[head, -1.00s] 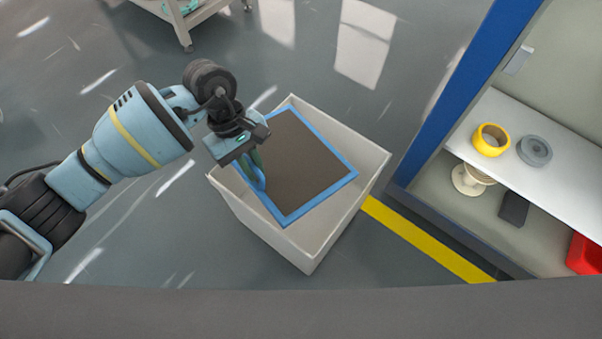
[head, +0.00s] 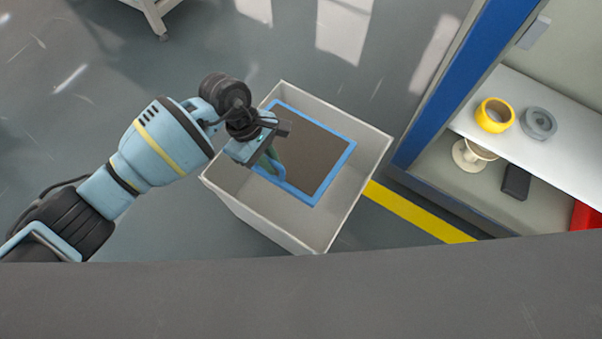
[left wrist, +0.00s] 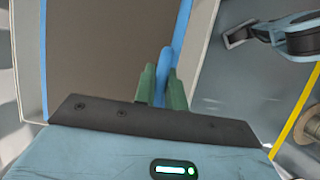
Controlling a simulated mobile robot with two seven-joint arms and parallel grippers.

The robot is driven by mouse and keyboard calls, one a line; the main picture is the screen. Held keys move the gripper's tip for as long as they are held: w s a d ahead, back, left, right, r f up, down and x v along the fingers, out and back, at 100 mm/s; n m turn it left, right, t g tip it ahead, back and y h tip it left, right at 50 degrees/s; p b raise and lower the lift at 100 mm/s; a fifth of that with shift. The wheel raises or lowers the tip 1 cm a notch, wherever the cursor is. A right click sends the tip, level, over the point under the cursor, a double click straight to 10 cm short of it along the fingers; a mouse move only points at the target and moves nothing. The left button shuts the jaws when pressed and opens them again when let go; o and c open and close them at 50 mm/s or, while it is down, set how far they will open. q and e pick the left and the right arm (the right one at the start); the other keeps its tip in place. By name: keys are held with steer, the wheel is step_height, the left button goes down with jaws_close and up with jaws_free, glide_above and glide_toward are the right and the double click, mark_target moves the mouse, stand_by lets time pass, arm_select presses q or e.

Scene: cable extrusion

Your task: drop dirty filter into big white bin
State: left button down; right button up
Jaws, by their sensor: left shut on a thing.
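The dirty filter (head: 312,152) is a brown square panel with a blue frame and a blue handle on its left side. My left gripper (head: 272,162) is shut on the filter's handle. In the left wrist view the green fingertips (left wrist: 162,88) close around the blue handle, with the brown filter face (left wrist: 98,50) at the left. The big white bin (head: 352,205) is an open box on the floor. The filter is tilted and lies within the bin's opening as seen from above; I cannot tell how deep it is. My right gripper is not in view.
A blue-framed shelf unit (head: 440,85) stands at the right, with a yellow roll (head: 494,115), a grey roll (head: 538,124), a cream spool (head: 472,155) and a dark block (head: 516,181). A yellow floor line (head: 420,212) runs beside the bin. The floor at the left is open.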

arm_select(q)
step_height(320, 180, down, 4)
steer(key=shift+r+b, duration=0.1)
steer(key=shift+b, duration=0.85)
steer(key=shift+f+b, duration=0.35)
steer(key=shift+f, duration=0.4)
steer(key=c, duration=1.4)
jaws_free()
steer(key=p+v, duration=0.1)
steer(key=v, duration=0.6)
steer(key=shift+d+r+p, duration=0.1)
steer(key=shift+p, duration=0.2)
steer(key=shift+r, duration=0.35)
